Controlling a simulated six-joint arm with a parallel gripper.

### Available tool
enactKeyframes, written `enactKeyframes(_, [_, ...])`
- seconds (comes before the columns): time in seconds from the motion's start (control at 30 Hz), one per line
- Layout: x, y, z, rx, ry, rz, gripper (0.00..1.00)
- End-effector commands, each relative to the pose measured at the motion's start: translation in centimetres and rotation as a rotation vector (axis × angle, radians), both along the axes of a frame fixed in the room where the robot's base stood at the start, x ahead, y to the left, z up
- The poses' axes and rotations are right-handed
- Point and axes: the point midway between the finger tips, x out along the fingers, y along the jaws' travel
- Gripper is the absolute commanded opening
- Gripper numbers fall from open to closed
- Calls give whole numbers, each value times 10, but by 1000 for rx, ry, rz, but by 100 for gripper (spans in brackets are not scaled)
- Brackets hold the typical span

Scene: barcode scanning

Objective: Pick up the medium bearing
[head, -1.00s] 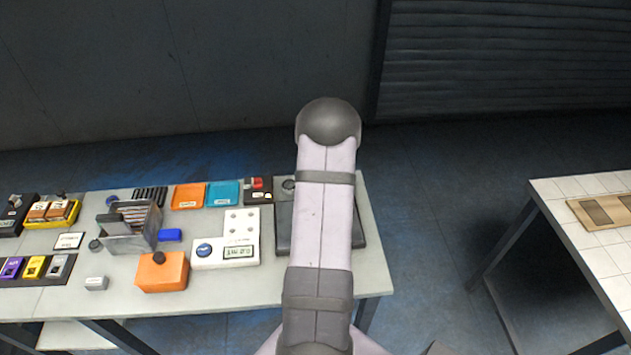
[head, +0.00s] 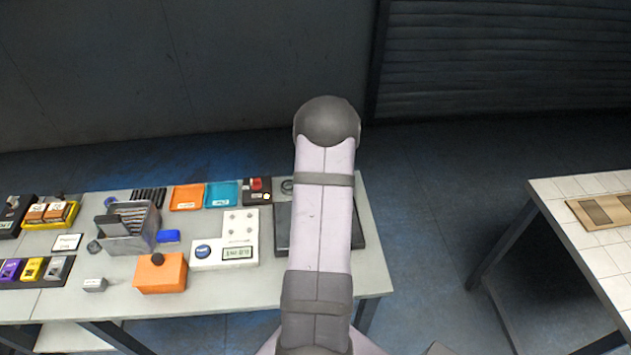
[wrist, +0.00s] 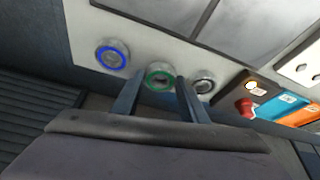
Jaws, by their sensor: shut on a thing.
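In the wrist view my gripper (wrist: 158,98) has its two dark fingers on either side of a round bearing with a green ring (wrist: 160,77), and is shut on it. The bearing appears to be still at the pale table surface; whether it is lifted cannot be told. A bearing with a blue ring (wrist: 112,55) lies to its left and a grey bearing (wrist: 203,82) to its right. No size label shows on them. In the head view my arm hides the gripper and the held bearing; the grey bearing (head: 287,186) shows just left of the arm.
A black box with a red part (wrist: 245,105) stands close right of the bearings, with blue and orange trays beyond. In the head view a dark pad (head: 283,235) lies partly under my arm. A white device with a display (head: 210,254) and an orange box (head: 160,275) stand left.

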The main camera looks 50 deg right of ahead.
Motion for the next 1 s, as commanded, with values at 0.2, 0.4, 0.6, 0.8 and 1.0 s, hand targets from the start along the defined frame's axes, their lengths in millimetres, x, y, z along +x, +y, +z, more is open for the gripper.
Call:
enactKeyframes(0.2, [0, -1, 35, -6, -3, 0, 14])
enactKeyframes(0.4, [0, -1, 66, -5, -3, 0, 14])
enactKeyframes(0.6, [0, 0, 83, -3, -1, 0, 14])
enactKeyframes(0.8, [-4, -3, 87, -1, 1, -9, 14])
enactKeyframes(1.0, [-20, -19, 104, -3, -2, -49, 14])
